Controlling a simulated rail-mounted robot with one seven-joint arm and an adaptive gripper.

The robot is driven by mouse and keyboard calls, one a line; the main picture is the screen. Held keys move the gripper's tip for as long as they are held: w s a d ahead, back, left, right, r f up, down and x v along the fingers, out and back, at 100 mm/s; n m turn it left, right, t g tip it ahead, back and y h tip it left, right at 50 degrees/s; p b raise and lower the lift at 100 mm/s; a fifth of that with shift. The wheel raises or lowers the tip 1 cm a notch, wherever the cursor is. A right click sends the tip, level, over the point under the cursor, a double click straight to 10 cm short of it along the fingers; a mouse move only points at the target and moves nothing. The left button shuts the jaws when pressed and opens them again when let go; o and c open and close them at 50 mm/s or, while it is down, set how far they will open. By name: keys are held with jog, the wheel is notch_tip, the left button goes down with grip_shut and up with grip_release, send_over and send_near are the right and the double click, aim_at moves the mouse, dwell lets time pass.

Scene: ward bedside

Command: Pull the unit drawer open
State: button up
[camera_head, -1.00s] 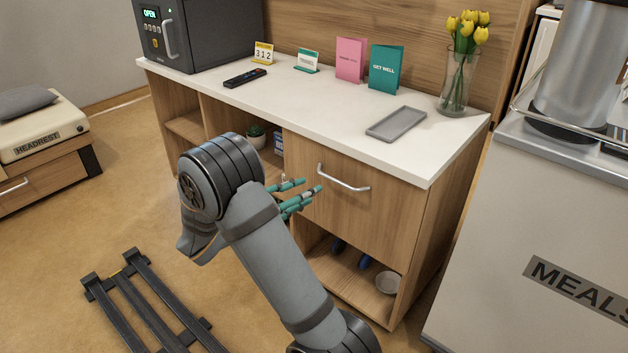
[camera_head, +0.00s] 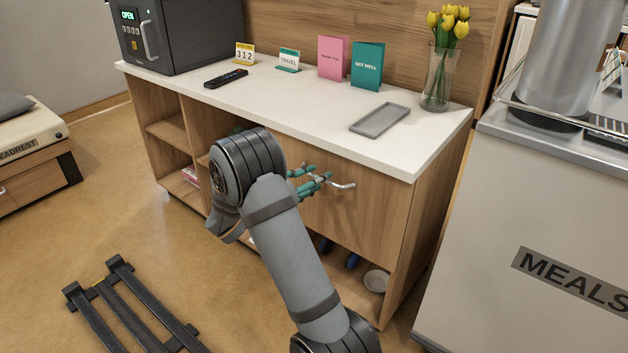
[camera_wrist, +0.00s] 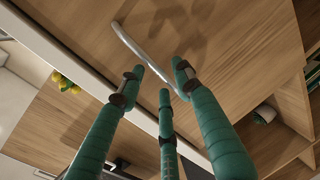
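The unit's wooden drawer front (camera_head: 375,210) sits under the white top and looks flush with the cabinet. Its silver bar handle (camera_head: 345,185) shows only at its right end; my fingers and arm hide the rest. My gripper (camera_head: 322,180) has teal fingers and is at the handle. In the wrist view the handle (camera_wrist: 127,40) runs diagonally across the drawer front (camera_wrist: 235,45). The fingertips of my gripper (camera_wrist: 158,75) are spread apart, with the bar passing between the right finger and the other two. I cannot tell whether any finger touches it.
The white top (camera_head: 290,105) bears a grey tray (camera_head: 380,120), a tulip vase (camera_head: 437,80), cards, a remote (camera_head: 226,78) and a dark safe (camera_head: 180,35). An open shelf with a bowl (camera_head: 376,281) lies below the drawer. A meals cart (camera_head: 520,200) stands close at right.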

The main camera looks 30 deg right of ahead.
jog(key=shift+c, duration=0.6)
jog(key=c, duration=0.7)
grip_shut()
